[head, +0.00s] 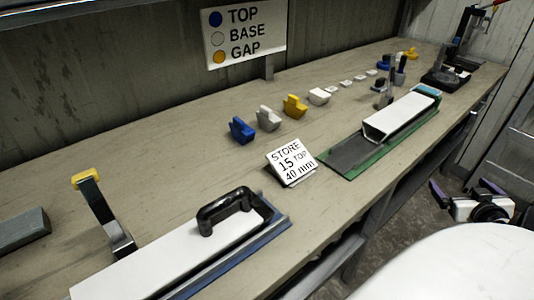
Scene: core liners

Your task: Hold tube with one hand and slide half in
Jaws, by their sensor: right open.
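A hollow white tube (402,114) with a dark open end lies on a green tray (345,170) at the back right. A grey slab (351,153) lies on the tray in front of that open end. A long white piece (160,262) with a black handle (226,208) lies in a blue tray (272,231) at the front; I cannot tell if it is the half. My right gripper (466,190), with purple fingertips, is open beyond the bench's front edge, apart from the tube and trays. My left gripper is out of view.
Blue (242,130), white (268,118) and yellow (294,105) blocks stand behind. A yellow-topped upright (100,210) and grey block (22,230) are at left. The bench's middle left is clear.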

